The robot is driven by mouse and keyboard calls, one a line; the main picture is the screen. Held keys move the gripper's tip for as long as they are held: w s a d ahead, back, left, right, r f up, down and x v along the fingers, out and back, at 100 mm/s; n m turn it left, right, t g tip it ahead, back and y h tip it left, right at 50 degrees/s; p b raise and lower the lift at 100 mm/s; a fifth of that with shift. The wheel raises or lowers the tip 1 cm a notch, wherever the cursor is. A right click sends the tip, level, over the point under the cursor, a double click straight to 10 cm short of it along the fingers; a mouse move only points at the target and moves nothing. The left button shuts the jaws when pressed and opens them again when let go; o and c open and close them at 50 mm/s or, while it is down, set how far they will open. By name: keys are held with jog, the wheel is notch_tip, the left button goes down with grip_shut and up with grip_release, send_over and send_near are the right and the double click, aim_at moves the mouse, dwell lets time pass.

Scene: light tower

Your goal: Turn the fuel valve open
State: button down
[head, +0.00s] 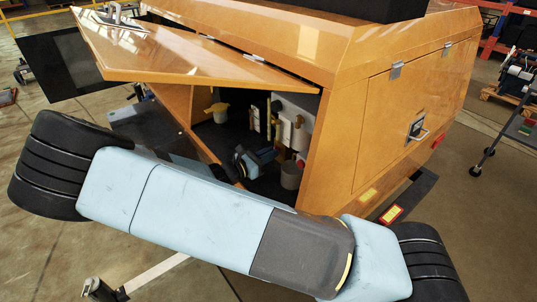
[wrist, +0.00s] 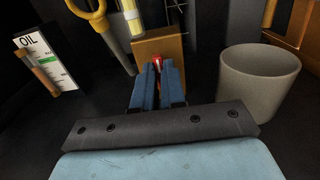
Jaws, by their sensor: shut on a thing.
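The fuel valve appears as a small red handle (wrist: 157,61) in front of a brownish-orange block (wrist: 160,45) in the wrist view. My gripper (wrist: 158,80) has its two blue fingers close together around the red handle, shut on it. The fingers hide most of the handle, so its angle is hard to tell. In the head view my gripper (head: 264,156) is inside the open compartment of the orange housing (head: 398,122). The valve cannot be made out in the head view.
A grey cup-like cylinder (wrist: 258,82) stands right of my gripper. An oil gauge (wrist: 48,62) is at left, and a yellow ring handle (wrist: 92,20) is at upper left. The raised door panel (head: 190,58) hangs over the compartment. My arm crosses in front of it.

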jog(key=shift+d+m, duration=0.1)
jog(key=shift+m, duration=0.2)
jog(key=m, duration=0.3)
jog(key=shift+s+d+m, duration=0.1)
jog(key=shift+d+m, duration=0.05)
jog(key=shift+m, duration=0.15)
jog(key=m, duration=0.5)
jog(key=shift+s+d+f, duration=0.1)
jog(key=m, duration=0.4)
jog(key=shift+f+m, duration=0.1)
jog(key=shift+m, duration=0.3)
jog(key=shift+s+f+m, duration=0.1)
jog(key=shift+f+m, duration=0.05)
jog(key=shift+m, duration=1.75)
jog(key=c, duration=1.5)
grip_release()
jog(key=shift+c, duration=0.2)
jog(key=o, duration=0.3)
